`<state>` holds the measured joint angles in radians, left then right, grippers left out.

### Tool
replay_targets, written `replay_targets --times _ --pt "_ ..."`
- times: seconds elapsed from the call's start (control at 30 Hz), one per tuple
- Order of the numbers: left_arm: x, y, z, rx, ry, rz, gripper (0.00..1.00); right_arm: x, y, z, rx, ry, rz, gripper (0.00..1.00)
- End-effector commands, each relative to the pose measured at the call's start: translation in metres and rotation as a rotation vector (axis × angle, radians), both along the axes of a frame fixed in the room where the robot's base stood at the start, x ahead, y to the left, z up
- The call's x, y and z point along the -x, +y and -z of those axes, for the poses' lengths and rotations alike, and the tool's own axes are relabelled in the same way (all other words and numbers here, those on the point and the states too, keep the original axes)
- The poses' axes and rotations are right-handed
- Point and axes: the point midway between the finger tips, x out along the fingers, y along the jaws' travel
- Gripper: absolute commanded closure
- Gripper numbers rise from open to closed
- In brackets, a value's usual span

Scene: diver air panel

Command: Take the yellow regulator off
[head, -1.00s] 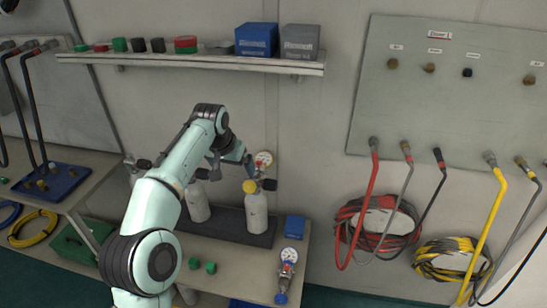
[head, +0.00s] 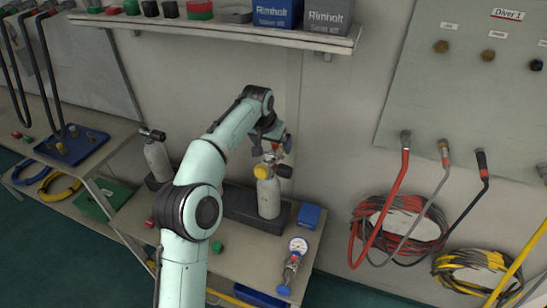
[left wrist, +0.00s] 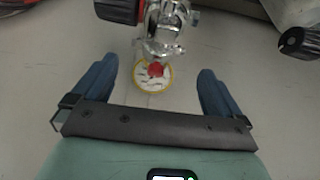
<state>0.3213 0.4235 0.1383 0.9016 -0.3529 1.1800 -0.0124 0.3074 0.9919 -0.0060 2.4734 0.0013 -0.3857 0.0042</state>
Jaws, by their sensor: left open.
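The yellow regulator (head: 262,171) sits on top of a pale upright cylinder (head: 268,198) on the bench, beside a black valve knob (head: 286,171). My left gripper (head: 272,142) is just above and behind it in the head view and covers most of its gauge. In the left wrist view the regulator's yellow-rimmed gauge (left wrist: 152,77) lies between the two blue fingers of my open left gripper (left wrist: 155,85), with a gap on each side. Its metal body (left wrist: 160,42) extends beyond the fingertips. My right gripper is out of view.
A blue regulator with a gauge (head: 291,265) lies at the bench's right side, near a blue box (head: 309,217). Another cylinder (head: 157,160) stands to the left. A shelf (head: 220,31) with boxes hangs above my arm. Hoses (head: 400,222) hang on the wall at right.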

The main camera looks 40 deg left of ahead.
Motion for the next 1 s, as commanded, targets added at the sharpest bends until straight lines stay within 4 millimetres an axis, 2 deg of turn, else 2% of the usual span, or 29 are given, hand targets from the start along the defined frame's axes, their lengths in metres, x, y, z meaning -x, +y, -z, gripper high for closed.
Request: replay_targets --times 0.13,0.4,0.63,0.67,0.8,0.9,1.0 --pt "-0.004 0.0 0.011 0.001 0.002 0.001 0.0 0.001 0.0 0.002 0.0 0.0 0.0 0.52" --pt "-0.017 0.001 0.046 0.001 0.002 -0.001 0.0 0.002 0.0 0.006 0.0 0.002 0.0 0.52" --pt "-0.019 0.001 0.048 0.001 -0.001 0.0 0.0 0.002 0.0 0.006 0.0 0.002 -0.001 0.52" --pt "-0.019 0.001 0.048 0.0 -0.001 0.0 0.06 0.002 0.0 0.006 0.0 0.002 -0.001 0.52" --pt "-0.018 0.001 0.048 0.001 -0.001 0.0 0.52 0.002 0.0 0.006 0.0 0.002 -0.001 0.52" --pt "-0.019 0.001 0.046 0.0 -0.005 0.0 0.81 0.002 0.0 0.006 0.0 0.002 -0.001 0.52" --pt "-0.019 0.001 0.046 0.0 -0.005 0.0 0.81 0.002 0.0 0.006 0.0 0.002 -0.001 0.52"
